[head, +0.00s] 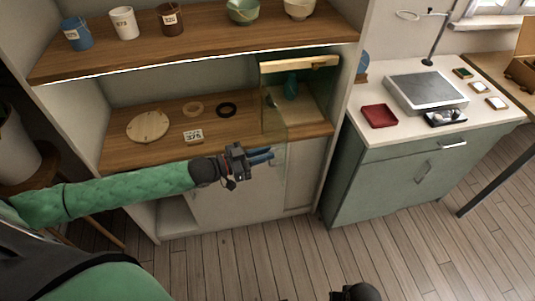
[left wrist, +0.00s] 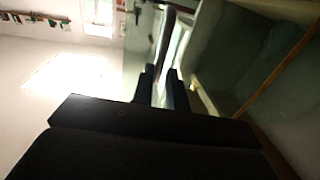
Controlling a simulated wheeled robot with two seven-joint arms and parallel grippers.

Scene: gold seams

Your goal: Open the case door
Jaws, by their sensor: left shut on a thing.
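The glass case (head: 300,64) stands at the right end of the wooden shelf, with a pale wooden bar along its top and a teal vessel (head: 291,86) inside. Its clear door (head: 279,130) appears swung out past the shelf's front edge, though the glass is faint. My left gripper (head: 262,156) is at the door's near side. In the left wrist view its fingers (left wrist: 161,92) are close together around a slim grey bar, seemingly the door handle (left wrist: 166,38); the glass lies to the right. A dark part of my right gripper (head: 356,292) shows at the bottom edge; its fingers are unclear.
Cups and bowls stand on the shelf above. A green cabinet (head: 385,180) stands right, with a red tray (head: 379,116) on top.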

